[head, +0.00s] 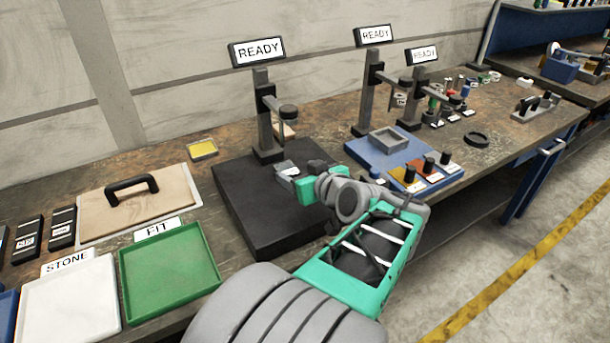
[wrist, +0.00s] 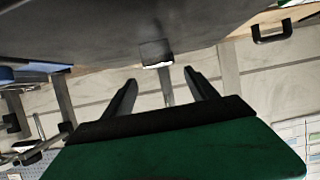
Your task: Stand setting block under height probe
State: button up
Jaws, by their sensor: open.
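The setting block, a small light-grey metallic block (head: 286,170), is on the black base plate (head: 240,190) of the left stand. The height probe (head: 288,111) hangs from that stand's arm, above the block in the head view; I cannot tell whether the block is directly beneath it. My gripper (head: 298,177) is low over the plate beside the block, its fingers partly hidden by my arm. In the wrist view, which looks upside down, my gripper (wrist: 160,76) is open and the block (wrist: 156,53) shows just beyond and between the fingertips.
A READY sign (head: 257,51) tops the stand. To the right are a blue board (head: 372,158) and a second stand (head: 368,95). To the left are a green FIT tray (head: 170,270), a white STONE tray (head: 68,305) and a handled board (head: 135,203).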

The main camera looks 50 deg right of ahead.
jog(key=shift+v, duration=2.15)
